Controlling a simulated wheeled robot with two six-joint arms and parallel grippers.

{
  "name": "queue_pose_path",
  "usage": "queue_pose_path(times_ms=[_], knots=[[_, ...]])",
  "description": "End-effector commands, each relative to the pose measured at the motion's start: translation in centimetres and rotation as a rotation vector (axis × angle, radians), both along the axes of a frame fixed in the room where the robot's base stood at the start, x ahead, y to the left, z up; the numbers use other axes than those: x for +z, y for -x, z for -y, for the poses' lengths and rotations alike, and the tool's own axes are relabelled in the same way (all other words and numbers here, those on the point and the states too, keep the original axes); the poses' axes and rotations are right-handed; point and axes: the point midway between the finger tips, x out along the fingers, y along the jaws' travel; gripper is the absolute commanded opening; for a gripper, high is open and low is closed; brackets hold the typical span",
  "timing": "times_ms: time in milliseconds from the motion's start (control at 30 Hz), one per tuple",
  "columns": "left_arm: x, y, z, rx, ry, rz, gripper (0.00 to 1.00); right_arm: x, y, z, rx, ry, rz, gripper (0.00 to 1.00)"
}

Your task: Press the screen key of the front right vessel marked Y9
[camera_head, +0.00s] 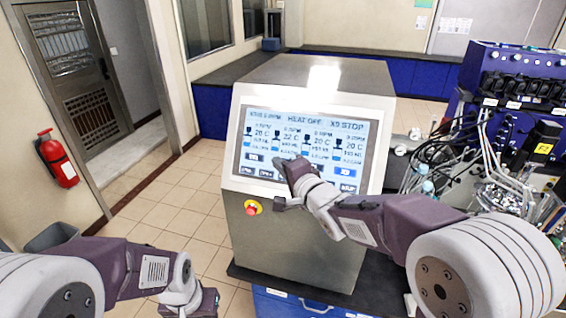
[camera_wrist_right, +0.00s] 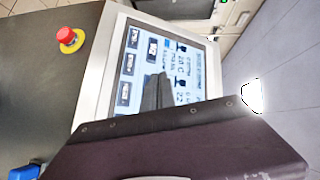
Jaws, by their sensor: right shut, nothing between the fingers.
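The touch screen (camera_head: 300,146) is on the sloped front of a grey and white control cabinet (camera_head: 310,75). It shows several columns with temperatures, header text including "HEAT OFF", and small keys along its lower part. One key (camera_head: 344,172) at the right is solid blue. I cannot read a Y9 mark. My right gripper (camera_head: 284,166) is shut and empty, in front of the lower middle of the screen, hiding some keys. In the right wrist view the screen (camera_wrist_right: 190,65) appears turned, with the fingers (camera_wrist_right: 158,88) over it; contact is unclear. My left gripper (camera_head: 205,303) is low at the bottom edge.
A red emergency button (camera_head: 252,209) is on the cabinet front below the screen. A blue rack (camera_head: 500,65) with tubing and glassware stands close at the right. A red fire extinguisher (camera_head: 57,160) hangs on the left wall. The tiled floor left of the cabinet is clear.

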Motion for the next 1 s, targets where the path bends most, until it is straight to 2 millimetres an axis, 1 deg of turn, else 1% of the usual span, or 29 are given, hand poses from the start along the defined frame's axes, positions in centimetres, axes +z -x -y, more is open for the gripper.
queue_pose_path(times_ms=[100, 300, 1000], knots=[[0.0, 0.0, 0.0, 0.000, 0.000, 0.000, 0.36, -0.7, -1.1, 0.4, -0.001, 0.000, 0.000, 0.00], [0.0, 0.0, 0.0, 0.000, 0.000, 0.000, 0.36, -1.2, -2.0, 0.6, 0.000, 0.001, 0.000, 0.00], [0.0, 0.0, 0.0, 0.000, 0.000, 0.000, 0.36, -1.2, -2.1, 0.7, 0.000, 0.000, 0.001, 0.00]])
